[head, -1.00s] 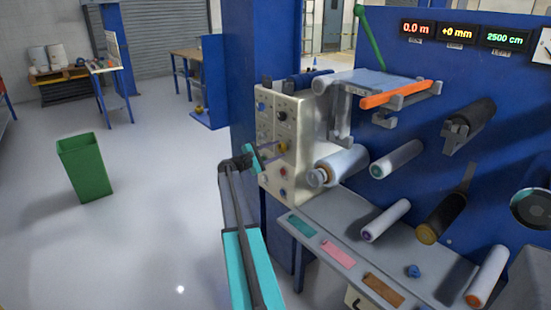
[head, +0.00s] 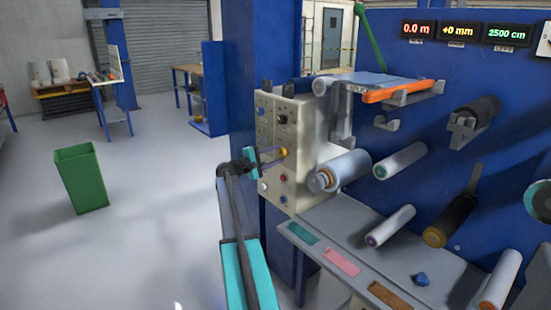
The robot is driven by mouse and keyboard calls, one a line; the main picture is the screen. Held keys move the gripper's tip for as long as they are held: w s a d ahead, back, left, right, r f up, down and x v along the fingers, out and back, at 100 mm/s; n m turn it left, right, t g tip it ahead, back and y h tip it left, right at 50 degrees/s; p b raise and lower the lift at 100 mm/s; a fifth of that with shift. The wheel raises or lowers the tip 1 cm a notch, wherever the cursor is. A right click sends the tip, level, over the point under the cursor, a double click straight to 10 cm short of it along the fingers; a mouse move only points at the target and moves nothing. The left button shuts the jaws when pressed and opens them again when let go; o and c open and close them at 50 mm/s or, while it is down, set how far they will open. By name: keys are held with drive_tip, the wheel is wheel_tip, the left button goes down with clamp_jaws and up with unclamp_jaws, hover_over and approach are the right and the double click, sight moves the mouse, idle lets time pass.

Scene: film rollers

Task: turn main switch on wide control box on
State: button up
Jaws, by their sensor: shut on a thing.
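The wide control box (head: 289,188) is a cream panel with several knobs and buttons, mounted beside the blue column. A yellow knob (head: 284,152), which looks like the main switch, is on its face right of centre. My gripper (head: 281,154) reaches in from the left, with its thin fingers at the yellow knob and shut on it. The fingers partly cover the knob, and I cannot read which way it points. Dark knobs, a red button (head: 284,177) and white buttons sit above and below it.
A roller (head: 347,168) sticks out just right of the box. A grey shelf (head: 315,215) with coloured samples lies below it on the right. A green bin (head: 80,178) stands on open floor at the left.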

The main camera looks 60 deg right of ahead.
drive_tip(key=o, duration=1)
drive_tip(key=shift+o, duration=0.2)
drive_tip(key=v, duration=1.4)
drive_tip(key=shift+w, duration=0.1)
